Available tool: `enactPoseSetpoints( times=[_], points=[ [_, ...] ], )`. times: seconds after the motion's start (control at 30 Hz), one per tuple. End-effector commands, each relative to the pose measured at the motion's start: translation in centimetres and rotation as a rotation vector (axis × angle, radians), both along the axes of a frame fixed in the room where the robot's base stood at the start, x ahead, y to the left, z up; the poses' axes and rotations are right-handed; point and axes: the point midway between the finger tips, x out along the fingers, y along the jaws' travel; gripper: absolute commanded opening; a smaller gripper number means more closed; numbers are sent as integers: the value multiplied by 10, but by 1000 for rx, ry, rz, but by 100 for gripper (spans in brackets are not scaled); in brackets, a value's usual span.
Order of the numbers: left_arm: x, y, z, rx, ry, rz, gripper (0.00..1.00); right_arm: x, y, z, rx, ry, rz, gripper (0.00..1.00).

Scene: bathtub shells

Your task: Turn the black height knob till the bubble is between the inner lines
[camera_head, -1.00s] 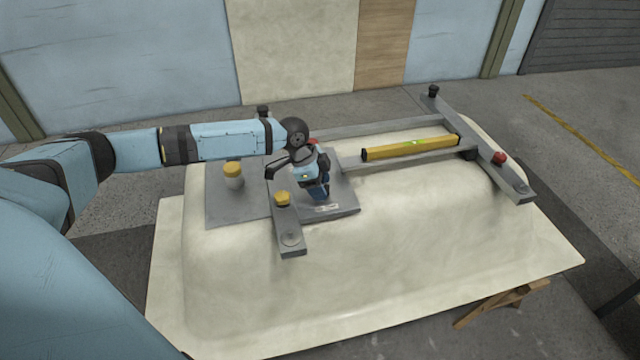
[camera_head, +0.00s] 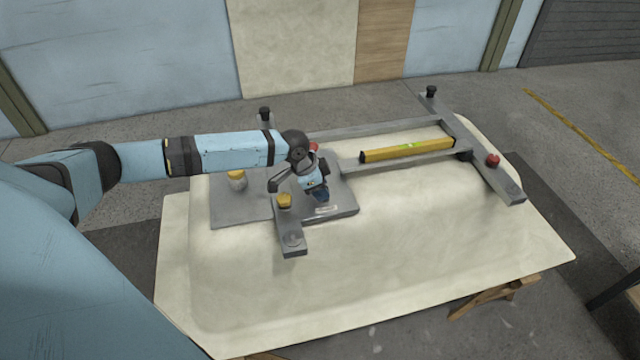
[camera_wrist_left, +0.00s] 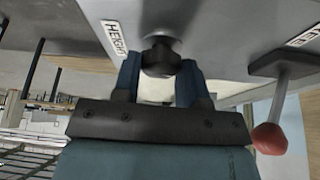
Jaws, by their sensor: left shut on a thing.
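My left gripper (camera_head: 320,196) reaches down to the grey plate (camera_head: 238,211) on the near side of the frame. In the left wrist view its two blue fingers are shut on the black height knob (camera_wrist_left: 160,57), one finger on each side. A label (camera_wrist_left: 114,38) reading HEIGHT sits beside the knob. In the head view the gripper hides the knob. The yellow spirit level (camera_head: 408,151) lies along the frame to the right, with a green vial (camera_head: 408,146) in its middle. The bubble and inner lines are too small to make out. My right gripper is not in view.
The frame rests on a cream upturned tub shell (camera_head: 430,225). A red-ended lever (camera_wrist_left: 270,138) stands close beside the left gripper. Yellow knobs (camera_head: 284,201) (camera_head: 236,176), black knobs (camera_head: 431,91) and a red knob (camera_head: 492,160) stick up. The shell's front is clear.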

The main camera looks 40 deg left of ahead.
Motion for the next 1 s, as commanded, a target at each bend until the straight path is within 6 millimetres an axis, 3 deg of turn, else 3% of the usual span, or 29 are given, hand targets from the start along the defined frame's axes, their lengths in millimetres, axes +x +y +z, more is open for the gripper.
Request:
enactPoseSetpoints(
  times=[0.07, 0.1, 0.2, 0.5, 0.63, 1.0],
  points=[
    [0, 0, 0, -1, -2, -1, 15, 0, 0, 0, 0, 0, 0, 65],
    [0, 0, 0, -1, -2, -1, 41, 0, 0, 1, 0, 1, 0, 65],
    [0, 0, 0, 0, -1, -1, 64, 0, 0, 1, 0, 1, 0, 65],
    [0, 0, 1, 0, -1, -2, 65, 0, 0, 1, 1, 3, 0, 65],
    [-2, 3, 11, 0, -1, -1, 65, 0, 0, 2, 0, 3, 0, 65],
    [-24, 26, 84, 1, -3, -2, 65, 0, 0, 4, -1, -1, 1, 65]
  ],
)
